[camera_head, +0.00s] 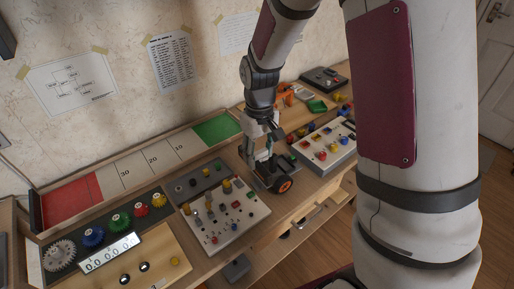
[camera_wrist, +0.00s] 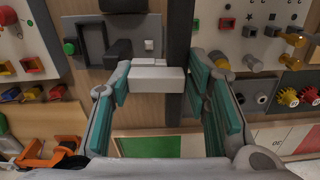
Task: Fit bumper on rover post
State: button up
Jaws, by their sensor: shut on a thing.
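In the wrist view, the teal-padded fingers of my gripper (camera_wrist: 158,88) are shut on a pale grey-white block (camera_wrist: 156,79), which looks like the bumper. The block lies crosswise between the pads. The rover's post cannot be made out clearly, and whether the block touches it cannot be told.
A grey board with coloured pegs (camera_head: 238,222) lies left of the rover, and another board (camera_head: 322,160) lies right of it. A green pad (camera_head: 217,130) is behind. An orange object (camera_wrist: 50,152) shows at lower left in the wrist view.

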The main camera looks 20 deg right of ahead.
aim_at(261, 165)
jog(key=shift+f+b, duration=1.65)
jog(key=shift+f, duration=1)
jog(key=shift+d, duration=0.25)
jog(key=shift+w+d+f, duration=0.1)
jog(key=shift+f, duration=0.55)
jog(key=shift+d, duration=0.2)
jog(key=shift+d+f+b, duration=0.15)
jog(key=shift+f+b, duration=0.2)
jog(key=shift+f, duration=0.05)
dwell(0.6)
jog(key=shift+f, duration=0.15)
jog(key=shift+c, duration=1)
